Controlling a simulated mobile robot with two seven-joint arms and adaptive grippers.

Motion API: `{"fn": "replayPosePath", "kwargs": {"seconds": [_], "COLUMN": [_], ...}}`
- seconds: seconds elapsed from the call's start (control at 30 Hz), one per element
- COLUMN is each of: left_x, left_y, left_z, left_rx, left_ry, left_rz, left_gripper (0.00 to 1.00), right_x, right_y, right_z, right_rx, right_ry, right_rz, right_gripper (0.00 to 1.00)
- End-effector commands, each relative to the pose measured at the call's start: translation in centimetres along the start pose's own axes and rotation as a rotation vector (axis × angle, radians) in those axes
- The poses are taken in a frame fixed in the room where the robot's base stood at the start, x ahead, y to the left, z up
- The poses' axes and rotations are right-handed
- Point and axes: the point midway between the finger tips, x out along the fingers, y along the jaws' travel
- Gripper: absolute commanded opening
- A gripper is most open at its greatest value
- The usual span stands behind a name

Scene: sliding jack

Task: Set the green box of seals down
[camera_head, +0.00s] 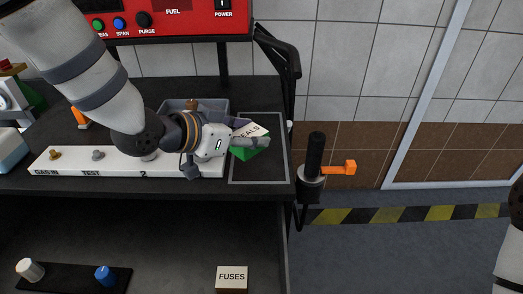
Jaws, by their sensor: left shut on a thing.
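The green box of seals (247,152) shows a green side and a pale label reading "SEALS", and it looks tilted. My left gripper (250,142) is shut on it, above the grey-outlined rectangle (259,176) at the bench's right end. The gripper hides part of the box, and I cannot tell whether the box touches the bench. At the far right edge only a piece of my right arm shows; its gripper is out of view.
A white strip (110,163) with several fittings runs along the bench front. A grey tray (193,104) is behind my left gripper. A black post with an orange handle (340,168) stands off the bench's right edge. A fuses box (232,278) sits on the lower shelf.

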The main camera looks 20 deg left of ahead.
Motion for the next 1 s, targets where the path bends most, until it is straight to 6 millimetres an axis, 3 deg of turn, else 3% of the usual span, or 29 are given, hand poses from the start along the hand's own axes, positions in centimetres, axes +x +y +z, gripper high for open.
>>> {"fn": "replayPosePath", "kwargs": {"seconds": [0.03, 0.1, 0.27, 0.4, 0.83, 0.87, 0.93, 1.0], "left_x": [1.9, 3.1, 4.4, 6.0, 6.4, 6.4, 6.4, 6.4], "left_y": [-0.1, -0.2, -0.4, -0.4, -0.5, -0.5, -0.5, -0.5], "left_z": [1.8, 2.0, 2.1, 4.2, 5.1, 5.0, 5.0, 5.0], "left_rx": [-0.008, -0.006, -0.002, -0.004, 0.000, 0.000, 0.000, 0.000], "left_ry": [-0.019, -0.013, -0.005, -0.010, 0.000, 0.001, 0.001, 0.001], "left_rz": [0.005, 0.005, 0.001, 0.003, 0.000, 0.000, 0.000, 0.000], "left_gripper": [0.13, 0.13, 0.13, 0.13, 0.13, 0.48, 0.61, 0.61], "right_x": [1.2, 1.6, 1.9, 2.7, 2.9, 2.8, 2.8, 2.8], "right_y": [0.1, 0.1, 0.1, 0.1, 0.1, 0.1, 0.1, 0.1], "right_z": [0.8, 1.1, 1.3, 1.8, 1.9, 1.9, 1.9, 1.9], "right_rx": [0.000, 0.000, 0.000, 0.000, -0.001, -0.001, -0.001, -0.001], "right_ry": [-0.037, -0.048, -0.058, -0.081, -0.086, -0.085, -0.085, -0.085], "right_rz": [0.002, 0.002, 0.003, 0.004, 0.004, 0.004, 0.004, 0.004], "right_gripper": [0.46, 0.46, 0.46, 0.46, 0.46, 0.46, 0.46, 0.46]}}
